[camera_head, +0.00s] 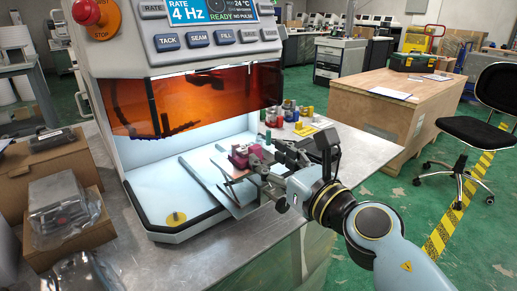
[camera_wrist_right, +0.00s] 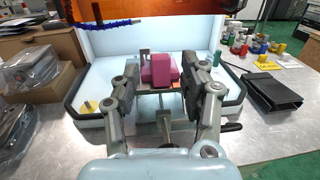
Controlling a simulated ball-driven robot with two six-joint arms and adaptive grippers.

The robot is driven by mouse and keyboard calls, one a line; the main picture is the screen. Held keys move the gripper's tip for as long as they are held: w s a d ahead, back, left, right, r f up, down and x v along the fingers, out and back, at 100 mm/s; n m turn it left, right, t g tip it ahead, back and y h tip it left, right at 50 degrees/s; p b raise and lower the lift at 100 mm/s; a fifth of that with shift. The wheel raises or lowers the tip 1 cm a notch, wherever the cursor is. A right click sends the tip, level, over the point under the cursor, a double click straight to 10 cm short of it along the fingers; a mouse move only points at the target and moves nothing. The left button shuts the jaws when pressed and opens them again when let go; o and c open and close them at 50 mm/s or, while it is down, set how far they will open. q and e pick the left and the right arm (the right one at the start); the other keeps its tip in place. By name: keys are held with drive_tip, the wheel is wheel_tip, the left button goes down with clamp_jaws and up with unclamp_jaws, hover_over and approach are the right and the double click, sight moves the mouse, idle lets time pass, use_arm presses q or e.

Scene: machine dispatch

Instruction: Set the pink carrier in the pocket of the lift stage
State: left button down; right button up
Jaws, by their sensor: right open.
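The pink carrier (camera_head: 241,158) sits at the lift stage (camera_head: 229,190), which juts from the front of the machine's white chamber. In the right wrist view the carrier (camera_wrist_right: 160,71) is a stepped pink block between my two fingers. My right gripper (camera_head: 264,160) is open around it, with a finger on each side. A gap shows on the left; contact on the right cannot be told. The carrier's underside and the pocket are hidden, so I cannot tell how it is seated. My left gripper is not in view.
The machine's orange window (camera_head: 205,98) hangs above the chamber opening. Several small coloured containers (camera_head: 288,110) and a yellow item (camera_head: 307,129) stand on the bench to the right. A black tray (camera_wrist_right: 264,89) lies on the bench. Cardboard boxes (camera_head: 92,232) stand at the left.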

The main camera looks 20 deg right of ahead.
drive_tip(key=v, duration=0.7)
drive_tip(key=s+d+f+m+g+h, duration=0.1)
drive_tip(key=s+d+f+m+g, duration=0.15)
drive_tip(key=f+m, duration=0.65)
drive_tip(key=s+d+f+m+g+h, duration=0.25)
drive_tip(key=f+m, duration=0.25)
drive_tip(key=f, duration=0.8)
drive_tip(key=s+d+f+m+g+h, duration=0.1)
drive_tip(key=s+d+f+m, duration=0.15)
drive_tip(key=f+m, duration=0.65)
drive_tip(key=s+d+f+m+g, duration=0.3)
drive_tip(key=s+f+m+g, duration=0.25)
drive_tip(key=s+f, duration=0.9)
drive_tip(key=s+f+m+g, duration=0.2)
drive_tip(key=s+m, duration=0.3)
drive_tip(key=s, duration=0.4)
drive_tip(key=s+f+m+g, duration=0.3)
drive_tip(key=s+f+m, duration=0.2)
drive_tip(key=s, duration=0.5)
drive_tip(key=shift+d+f+h+b, duration=0.3)
drive_tip(key=shift+d+h+b, duration=0.1)
drive_tip(key=shift+d, duration=0.1)
drive_tip(key=shift+f+b, duration=0.4)
drive_tip(key=shift+b, duration=0.05)
